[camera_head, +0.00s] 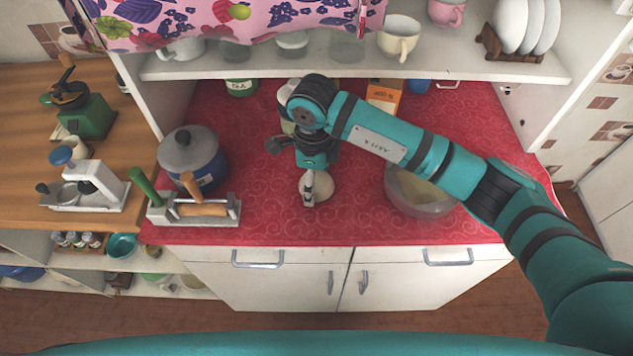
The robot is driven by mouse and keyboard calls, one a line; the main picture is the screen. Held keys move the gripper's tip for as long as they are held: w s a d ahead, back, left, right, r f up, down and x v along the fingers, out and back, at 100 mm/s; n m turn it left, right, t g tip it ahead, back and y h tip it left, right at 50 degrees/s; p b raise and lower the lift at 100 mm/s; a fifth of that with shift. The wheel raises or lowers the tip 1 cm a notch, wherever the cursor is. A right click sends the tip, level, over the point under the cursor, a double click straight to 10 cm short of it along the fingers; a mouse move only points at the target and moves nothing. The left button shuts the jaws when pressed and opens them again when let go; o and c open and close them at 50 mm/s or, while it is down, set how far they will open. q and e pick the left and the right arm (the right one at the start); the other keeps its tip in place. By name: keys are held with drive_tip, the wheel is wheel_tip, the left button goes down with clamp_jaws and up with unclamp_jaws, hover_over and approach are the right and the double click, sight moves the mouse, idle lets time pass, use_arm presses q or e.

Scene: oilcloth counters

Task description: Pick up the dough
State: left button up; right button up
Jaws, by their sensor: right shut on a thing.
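The dough (324,184) is a pale, rounded lump on the red patterned cloth of the counter, near the middle. My right gripper (309,190) reaches down over it from above and is shut on it. The fingers and wrist hide part of the dough, and I cannot tell whether it is clear of the cloth. My left gripper is not in view.
A glass bowl (420,208) stands right of the dough, partly under my right arm. A blue pot (208,166) and a rack with wooden-handled tools (230,212) stand left. An orange box (385,92) is behind. Cloth at the front middle is clear.

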drive_tip(key=shift+c, duration=0.9)
drive_tip(key=shift+r, duration=0.15)
